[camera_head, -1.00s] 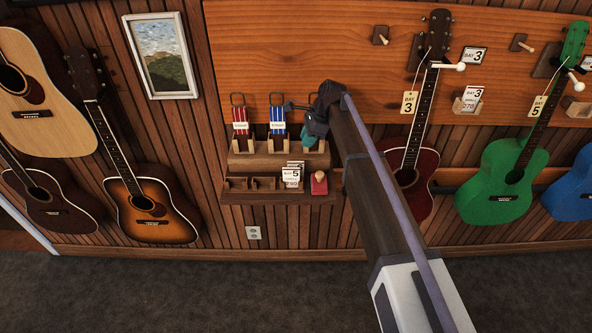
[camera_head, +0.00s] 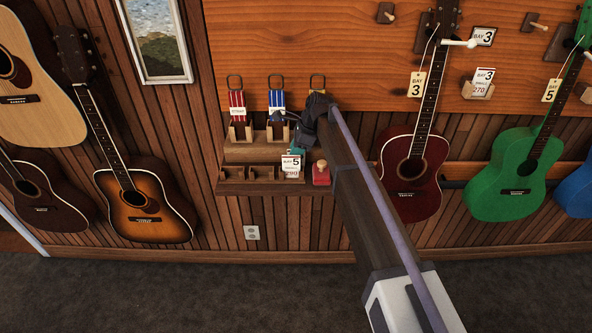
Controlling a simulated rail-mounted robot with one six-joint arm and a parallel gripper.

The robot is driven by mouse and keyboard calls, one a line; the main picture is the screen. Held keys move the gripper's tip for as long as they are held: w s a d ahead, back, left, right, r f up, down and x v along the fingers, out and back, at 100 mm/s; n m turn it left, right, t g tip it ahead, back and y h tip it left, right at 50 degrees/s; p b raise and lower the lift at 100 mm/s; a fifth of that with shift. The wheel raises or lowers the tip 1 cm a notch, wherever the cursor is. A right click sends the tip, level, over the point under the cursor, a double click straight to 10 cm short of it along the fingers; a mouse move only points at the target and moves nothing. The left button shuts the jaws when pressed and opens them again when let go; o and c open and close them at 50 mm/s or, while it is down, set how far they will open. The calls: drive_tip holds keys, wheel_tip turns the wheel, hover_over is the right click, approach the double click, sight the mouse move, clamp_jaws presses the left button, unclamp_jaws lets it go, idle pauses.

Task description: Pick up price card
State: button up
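A white price card (camera_head: 291,163) marked "BAY 5", with a smaller number below that looks like 290, stands upright on the lower ledge of the small wooden wall shelf (camera_head: 236,187). My gripper (camera_head: 297,150) reaches down from the upper right, with a teal part at its tip just above the card's top edge. I cannot tell whether it touches the card, and the finger gap is too small and hidden to read. Another price card, marked "BAY 3" and 270 (camera_head: 484,76), sits in a wooden holder on the wall board.
A red block with a round knob (camera_head: 321,174) stands just right of the card. Red straps (camera_head: 237,106) and blue straps (camera_head: 277,104) stand on the upper ledge. Empty wooden slots (camera_head: 247,173) lie left of the card. A dark red guitar (camera_head: 410,178) hangs to the right.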

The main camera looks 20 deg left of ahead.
drive_tip(key=shift+f, duration=0.1)
clamp_jaws()
wheel_tip(320, 180, up, 10)
drive_tip(key=p, duration=1)
